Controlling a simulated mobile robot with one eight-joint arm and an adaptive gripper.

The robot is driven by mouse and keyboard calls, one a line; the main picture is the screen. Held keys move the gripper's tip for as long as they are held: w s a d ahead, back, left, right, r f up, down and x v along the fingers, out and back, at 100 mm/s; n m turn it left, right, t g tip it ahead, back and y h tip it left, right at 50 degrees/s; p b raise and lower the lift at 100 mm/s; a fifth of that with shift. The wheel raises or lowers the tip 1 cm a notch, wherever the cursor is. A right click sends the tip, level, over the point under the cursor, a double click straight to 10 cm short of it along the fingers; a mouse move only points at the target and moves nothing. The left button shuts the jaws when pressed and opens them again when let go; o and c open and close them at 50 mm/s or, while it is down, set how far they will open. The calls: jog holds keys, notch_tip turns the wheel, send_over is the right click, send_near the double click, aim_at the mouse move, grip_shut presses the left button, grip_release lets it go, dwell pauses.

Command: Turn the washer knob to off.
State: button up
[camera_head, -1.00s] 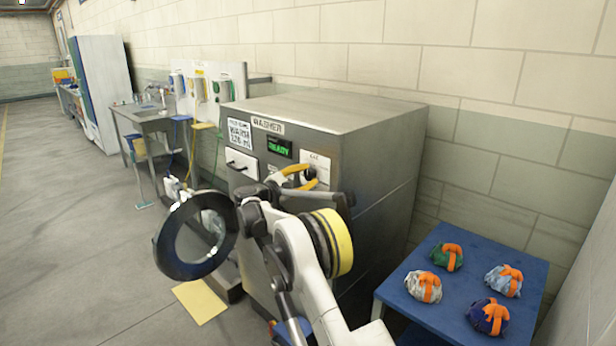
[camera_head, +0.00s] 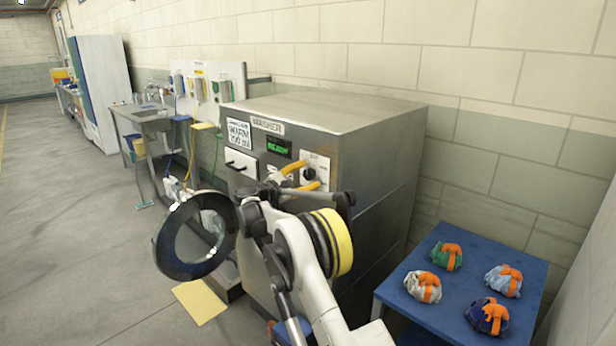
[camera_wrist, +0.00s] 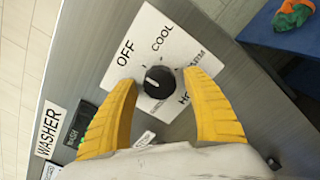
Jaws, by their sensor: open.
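The washer knob (camera_wrist: 158,82) is a round black dial with a white mark, on a white panel (camera_wrist: 130,78) labelled OFF, COOL, WARM and HOT. Its mark points toward the left in the wrist view; which label it lines up with is hard to tell. My gripper (camera_wrist: 159,79) is open, with one yellow finger on each side of the knob and gaps between. In the head view my gripper (camera_head: 313,174) is in front of the panel, and the knob (camera_head: 308,174) shows between the fingers. The washer (camera_head: 385,160) is a grey metal box.
A green-text display (camera_head: 279,148) and a white drawer front (camera_head: 241,164) are left of the knob. A blue table (camera_head: 455,295) with several orange-strapped bundles stands to the right. A sink bench (camera_head: 148,120) is farther left, with open floor in front.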

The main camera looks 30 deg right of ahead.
jog(key=v, duration=1.2)
jog(key=shift+r, duration=0.1)
